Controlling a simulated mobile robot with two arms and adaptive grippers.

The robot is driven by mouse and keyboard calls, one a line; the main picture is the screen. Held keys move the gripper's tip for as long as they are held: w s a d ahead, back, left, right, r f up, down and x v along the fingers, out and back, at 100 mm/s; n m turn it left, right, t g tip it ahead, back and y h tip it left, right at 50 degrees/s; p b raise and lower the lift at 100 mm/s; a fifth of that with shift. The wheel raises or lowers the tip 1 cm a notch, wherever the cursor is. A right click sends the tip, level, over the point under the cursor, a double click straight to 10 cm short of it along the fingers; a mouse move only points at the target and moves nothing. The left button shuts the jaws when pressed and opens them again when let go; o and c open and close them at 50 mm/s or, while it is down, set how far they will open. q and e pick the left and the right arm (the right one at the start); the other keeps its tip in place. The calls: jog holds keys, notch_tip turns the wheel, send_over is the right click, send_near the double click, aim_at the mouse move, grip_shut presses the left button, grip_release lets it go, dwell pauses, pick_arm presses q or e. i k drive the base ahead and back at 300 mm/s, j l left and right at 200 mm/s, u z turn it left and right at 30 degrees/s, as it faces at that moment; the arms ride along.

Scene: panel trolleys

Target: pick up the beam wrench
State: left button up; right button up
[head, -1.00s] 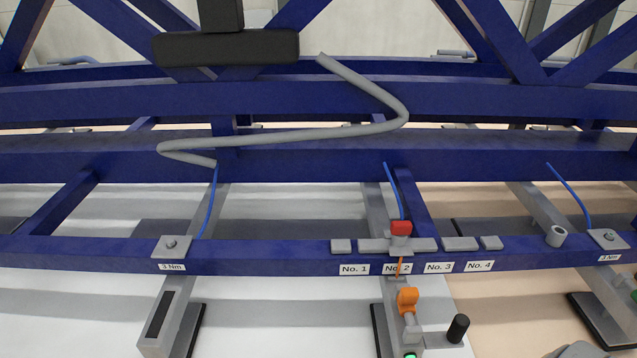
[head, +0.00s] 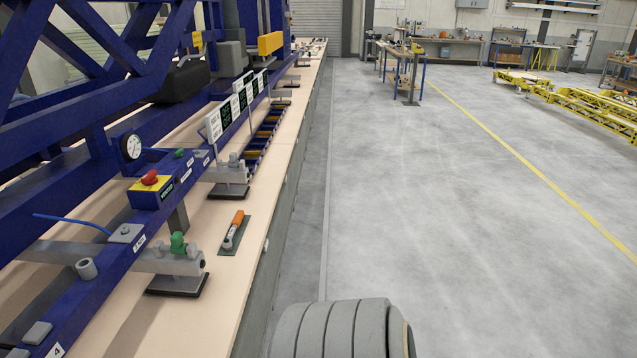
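A small tool with an orange handle and a grey metal head (head: 234,230) lies on a dark mat (head: 227,248) on the pale deck, left of the middle of the head view. It looks like a wrench; it is too small to tell whether it is the beam type. The orange end points away from me. Nothing holds it. Neither of my grippers is in view; only a grey rounded part, likely of my own arm, shows at the bottom edge.
A blue steel frame (head: 60,150) stands along the left. Clamp feet (head: 228,180) flank the mat. Grey floor (head: 440,210) is open to the right; workbenches (head: 440,60) stand far back.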

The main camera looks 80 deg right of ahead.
aim_at(227, 244)
jog(key=z, duration=2)
jog(key=u, duration=0.25)
jog(key=i+l+u, duration=0.25)
jog(key=u, duration=0.25)
jog(key=i+l+u, duration=0.15)
jog(key=l+u, duration=0.35)
jog(key=j, duration=0.1)
